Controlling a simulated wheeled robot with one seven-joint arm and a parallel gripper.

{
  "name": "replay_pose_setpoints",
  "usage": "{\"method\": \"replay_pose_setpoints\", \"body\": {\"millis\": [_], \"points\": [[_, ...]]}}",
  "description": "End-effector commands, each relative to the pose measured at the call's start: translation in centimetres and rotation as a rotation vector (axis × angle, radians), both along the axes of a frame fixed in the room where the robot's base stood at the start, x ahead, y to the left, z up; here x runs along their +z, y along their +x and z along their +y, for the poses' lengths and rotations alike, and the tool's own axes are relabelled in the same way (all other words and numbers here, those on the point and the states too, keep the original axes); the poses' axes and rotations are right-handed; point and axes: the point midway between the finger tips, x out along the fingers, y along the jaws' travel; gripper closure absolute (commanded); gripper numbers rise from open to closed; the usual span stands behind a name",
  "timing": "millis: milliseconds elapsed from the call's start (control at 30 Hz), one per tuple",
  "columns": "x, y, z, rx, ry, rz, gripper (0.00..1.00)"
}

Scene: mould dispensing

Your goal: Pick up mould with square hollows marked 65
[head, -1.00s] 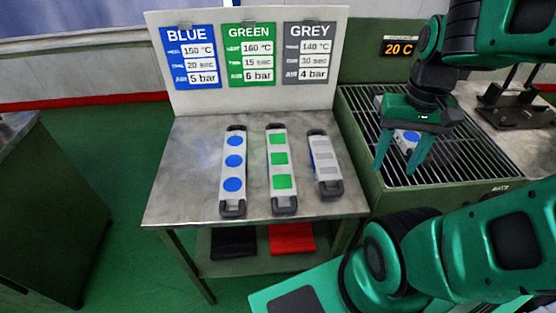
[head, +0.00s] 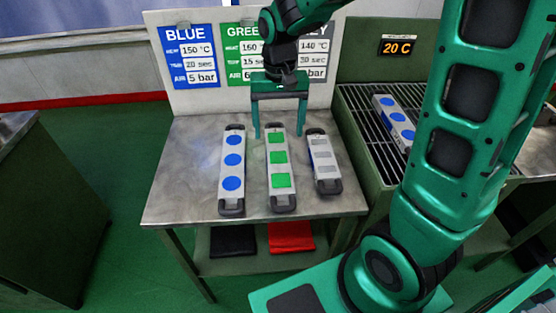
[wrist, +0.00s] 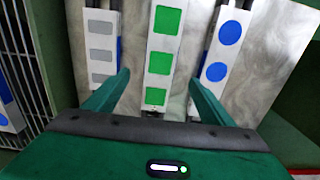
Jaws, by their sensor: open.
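The mould with green square hollows (head: 279,200) lies on the metal table between two others. It also shows in the middle of the wrist view (wrist: 158,60). No number 65 is readable on it. My gripper (head: 279,133) is open and empty, pointing down over the far end of this mould. Its fingers appear on either side of the mould in the wrist view (wrist: 157,78), and I cannot tell their exact height above it.
A mould with blue round hollows (head: 232,198) lies to the left, and one with grey hollows (head: 324,172) close to the right. Another blue-hollowed mould (head: 383,101) lies on the slatted rack (head: 352,100). A sign board (head: 200,101) stands behind the table.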

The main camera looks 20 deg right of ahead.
Motion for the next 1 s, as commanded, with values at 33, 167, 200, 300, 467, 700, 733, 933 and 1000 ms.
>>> {"method": "replay_pose_setpoints", "body": {"millis": [33,167,200,300,467,700,733,933,1000], "points": [[-0.9,-0.2,-0.1,-0.001,-0.001,0.006,0.23],[-2.8,-0.1,-0.2,-0.003,-0.001,0.004,0.23],[-3.3,-0.2,-0.2,-0.003,-0.002,0.005,0.23],[-4.0,-0.1,-0.2,-0.004,-0.001,0.003,0.23],[-4.9,-0.2,-0.2,-0.004,-0.001,0.003,0.23],[-8.2,-0.4,0.1,-0.005,-0.002,0.004,0.23],[-8.5,-0.4,0.1,-0.005,-0.002,0.005,0.23],[-9.4,-0.4,0.1,-0.005,-0.001,0.001,0.23],[-9.4,-0.3,0.1,-0.005,-0.001,0.000,0.23]]}}
